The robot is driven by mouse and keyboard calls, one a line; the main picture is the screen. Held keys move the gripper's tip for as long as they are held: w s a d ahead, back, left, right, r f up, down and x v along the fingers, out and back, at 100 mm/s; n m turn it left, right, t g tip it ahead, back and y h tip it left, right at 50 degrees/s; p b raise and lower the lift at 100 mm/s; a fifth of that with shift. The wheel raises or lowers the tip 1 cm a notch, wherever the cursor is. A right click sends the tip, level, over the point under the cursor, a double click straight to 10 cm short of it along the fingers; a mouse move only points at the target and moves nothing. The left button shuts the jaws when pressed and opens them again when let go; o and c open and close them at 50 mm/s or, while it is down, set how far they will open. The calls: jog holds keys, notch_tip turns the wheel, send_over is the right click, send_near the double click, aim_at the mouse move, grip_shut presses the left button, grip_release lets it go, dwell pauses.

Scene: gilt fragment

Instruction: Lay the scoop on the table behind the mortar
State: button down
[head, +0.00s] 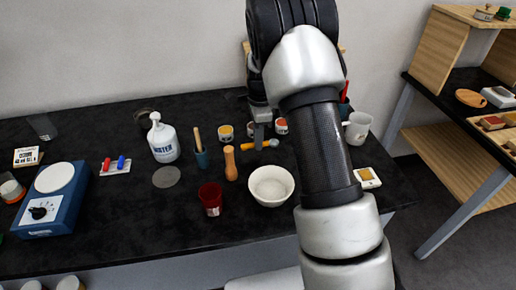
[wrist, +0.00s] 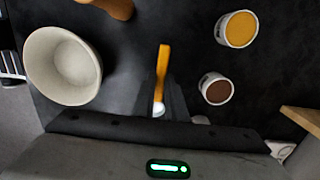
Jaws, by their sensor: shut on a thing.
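The scoop (head: 246,147) has an orange handle, and the handle (wrist: 162,68) also shows in the wrist view. My gripper (head: 259,137) is shut on the scoop, with the fingers (wrist: 160,104) around a pale part at the handle's lower end. The scoop's far end is partly hidden by the fingers. The white bowl I take for the mortar (head: 271,186) stands upright in front of the gripper; it is at the left in the wrist view (wrist: 63,65). The scoop is beyond the mortar, apart from it. I cannot tell whether it touches the table.
Small cups, one with yellow contents (wrist: 238,29) and one with brown (wrist: 216,89), stand behind the scoop. A white mug (head: 357,128) is at right. Dark table (wrist: 200,140) shows around the scoop.

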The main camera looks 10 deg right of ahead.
jog(key=shift+f, duration=1.75)
jog(key=shift+f, duration=0.15)
jog(key=c, duration=1.8)
grip_release()
